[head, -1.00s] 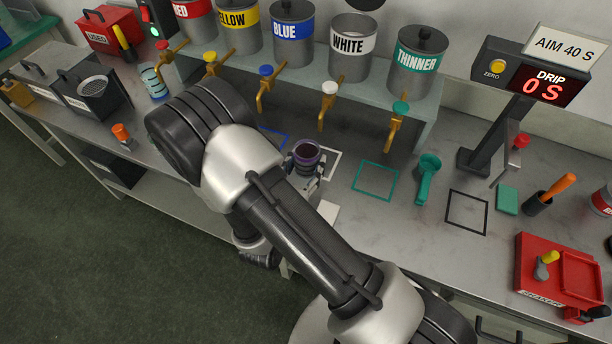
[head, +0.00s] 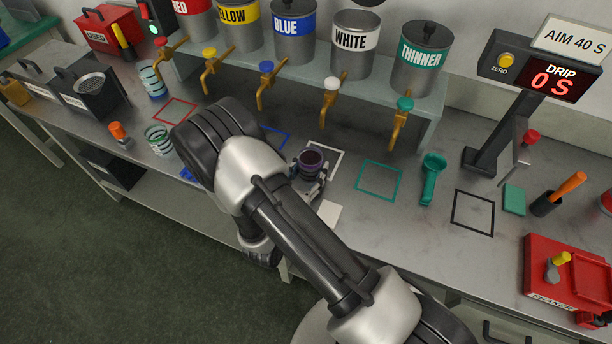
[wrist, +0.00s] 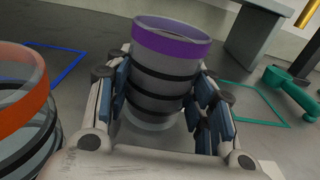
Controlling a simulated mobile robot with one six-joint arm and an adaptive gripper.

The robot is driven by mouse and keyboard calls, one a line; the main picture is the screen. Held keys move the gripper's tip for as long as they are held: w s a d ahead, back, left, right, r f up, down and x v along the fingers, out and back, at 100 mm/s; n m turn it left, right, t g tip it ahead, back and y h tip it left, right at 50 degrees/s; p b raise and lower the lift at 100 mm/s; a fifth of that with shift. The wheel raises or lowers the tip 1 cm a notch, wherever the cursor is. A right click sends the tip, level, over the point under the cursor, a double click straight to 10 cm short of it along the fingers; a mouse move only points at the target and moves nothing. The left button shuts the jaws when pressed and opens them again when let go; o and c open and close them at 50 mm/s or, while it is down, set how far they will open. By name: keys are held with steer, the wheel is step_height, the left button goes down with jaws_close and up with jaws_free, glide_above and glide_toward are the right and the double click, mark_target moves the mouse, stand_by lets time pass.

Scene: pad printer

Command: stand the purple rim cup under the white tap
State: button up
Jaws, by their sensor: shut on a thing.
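The purple rim cup (head: 312,158) is clear grey with dark bands and a purple rim. It looks upright, and its inside looks dark in the head view. My gripper (head: 313,182) is shut on it, with blue finger pads on both sides in the wrist view (wrist: 168,98). The white tap (head: 329,98) hangs from the shelf behind the cup, under the white can (head: 355,42). The white square outline (head: 341,156) on the bench shows partly behind the cup. The cup appears at its front side; I cannot tell whether its base touches the bench.
An orange-rimmed cup (wrist: 22,100) stands close on the left in the wrist view. The blue tap (head: 265,88) and thinner tap (head: 400,120) flank the white one. A green scoop (head: 431,180) lies to the right. The green outline (head: 379,180) is empty.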

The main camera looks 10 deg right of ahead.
steer(key=shift+x, duration=3.75)
steer(key=shift+r, duration=0.1)
steer(key=o, duration=1.2)
steer(key=shift+p+v, duration=0.3)
steer(key=shift+v, duration=3.75)
